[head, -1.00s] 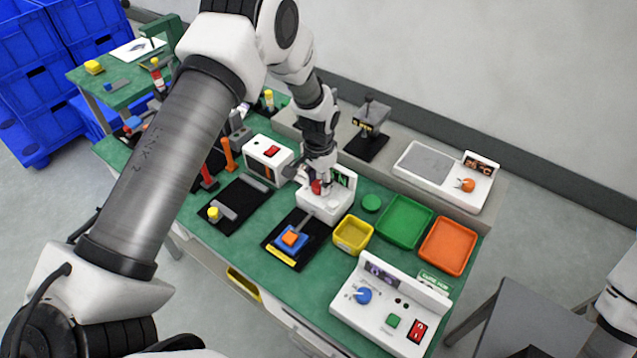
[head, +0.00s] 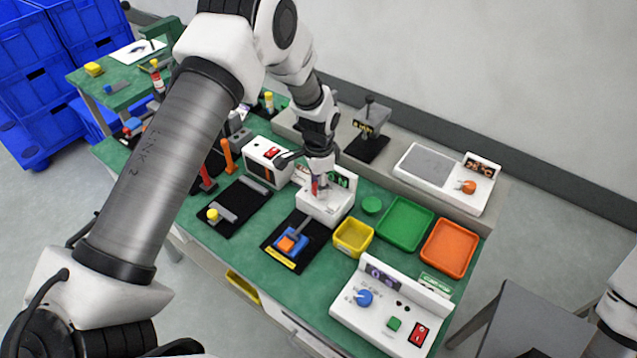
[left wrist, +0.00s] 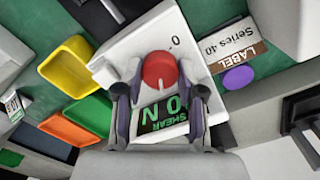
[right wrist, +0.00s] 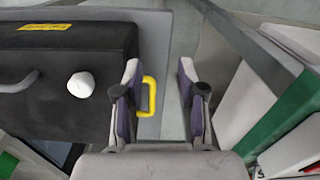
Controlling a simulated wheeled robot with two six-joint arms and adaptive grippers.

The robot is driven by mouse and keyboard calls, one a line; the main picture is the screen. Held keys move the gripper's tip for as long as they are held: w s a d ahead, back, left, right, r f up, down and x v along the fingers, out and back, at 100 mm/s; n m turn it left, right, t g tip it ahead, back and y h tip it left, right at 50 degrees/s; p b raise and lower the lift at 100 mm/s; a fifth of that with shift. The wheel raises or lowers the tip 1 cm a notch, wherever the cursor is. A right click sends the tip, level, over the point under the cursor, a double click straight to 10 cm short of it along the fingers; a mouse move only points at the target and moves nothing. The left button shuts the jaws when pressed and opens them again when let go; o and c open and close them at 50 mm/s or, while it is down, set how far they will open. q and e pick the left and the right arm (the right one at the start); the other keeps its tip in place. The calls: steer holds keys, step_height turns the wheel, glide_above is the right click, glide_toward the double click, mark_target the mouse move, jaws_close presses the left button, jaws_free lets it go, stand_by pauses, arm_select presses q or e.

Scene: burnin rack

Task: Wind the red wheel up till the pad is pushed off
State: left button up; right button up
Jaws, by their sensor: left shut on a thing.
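The red wheel (left wrist: 160,70) is a round knob on the white shear tester (head: 322,204), whose green display (left wrist: 160,115) reads 0 N in the left wrist view. My left gripper (head: 318,187) is shut on the red wheel from above, one finger on each side, partly hiding it in the head view. In front of the tester, an orange pad (head: 286,244) sits off-centre on a blue block (head: 298,236), on a black mat with a yellow label. A grey arm from the tester reaches to the pad. My right gripper (right wrist: 160,95) is open and empty in the right wrist view.
A yellow bin (head: 353,237), green tray (head: 404,222) and orange tray (head: 449,246) stand right of the tester. A white control box (head: 390,312) is at the front right. A white box with a red switch (head: 269,158) stands close left of my left gripper.

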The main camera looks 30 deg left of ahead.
arm_select(q)
steer(key=shift+s+f, duration=0.2)
steer(key=o, duration=0.9)
steer(key=shift+c, duration=0.2)
steer(key=shift+w, duration=0.15)
steer(key=shift+r, duration=0.15)
step_height(320, 180, up, 12)
steer(key=shift+f, duration=0.2)
